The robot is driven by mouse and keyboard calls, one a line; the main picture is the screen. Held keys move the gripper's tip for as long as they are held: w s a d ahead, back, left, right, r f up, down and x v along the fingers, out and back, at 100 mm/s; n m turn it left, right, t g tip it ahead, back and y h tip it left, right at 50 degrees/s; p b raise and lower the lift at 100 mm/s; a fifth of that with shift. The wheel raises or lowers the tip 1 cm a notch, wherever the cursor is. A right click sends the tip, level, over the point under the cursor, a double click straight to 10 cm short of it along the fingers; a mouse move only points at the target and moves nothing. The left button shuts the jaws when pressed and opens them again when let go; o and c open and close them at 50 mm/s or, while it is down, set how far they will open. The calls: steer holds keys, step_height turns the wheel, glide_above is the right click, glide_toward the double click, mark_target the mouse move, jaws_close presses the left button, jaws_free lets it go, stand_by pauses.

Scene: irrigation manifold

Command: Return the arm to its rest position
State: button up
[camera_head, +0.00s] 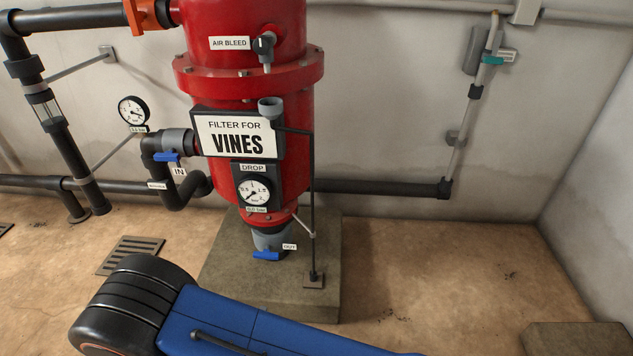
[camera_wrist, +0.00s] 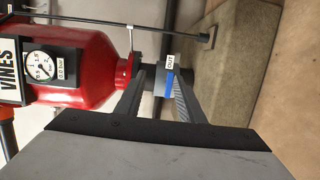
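My gripper (camera_wrist: 160,84) shows in the wrist view with its two fingers spread apart and nothing held between them. Beyond the fingertips is the grey outlet fitting under the red filter, with a blue valve handle (camera_wrist: 169,84) and an OUT label (camera_wrist: 171,60). The same blue handle (camera_head: 267,255) shows in the head view, clear of any finger. My blue arm link (camera_head: 270,335) and its black joint cross the bottom of the head view. My gripper is outside the head view.
The red filter (camera_head: 292,150) stands on a concrete plinth (camera_head: 325,270). A thin dark post (camera_head: 312,210) rises beside it. Dark pipes with an IN valve (camera_head: 167,156) are at left. A floor drain (camera_head: 131,255) lies near my arm. Floor at right is mostly clear, except a low block (camera_head: 575,340).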

steer(key=w+d+r+m+g+h, duration=0.2)
steer(key=w+d+r+m+g, duration=0.15)
steer(key=d+r, duration=0.5)
steer(key=w+d+r+m+g+h, duration=0.25)
steer(key=d+r+g, duration=0.25)
steer(key=d+r, duration=0.35)
steer(key=w+d+r+m+g+h, duration=0.1)
steer(key=w+d+r+m+g, duration=0.25)
steer(key=d+r, duration=0.5)
steer(key=s+d+r+m+y, duration=0.5)
steer(key=s+d+r+y, duration=0.6)
steer(key=s+d+r, duration=0.5)
steer(key=s+d, duration=0.2)
steer(key=d, duration=0.2)
steer(key=shift+s, duration=0.2)
steer(key=shift+c, duration=0.5)
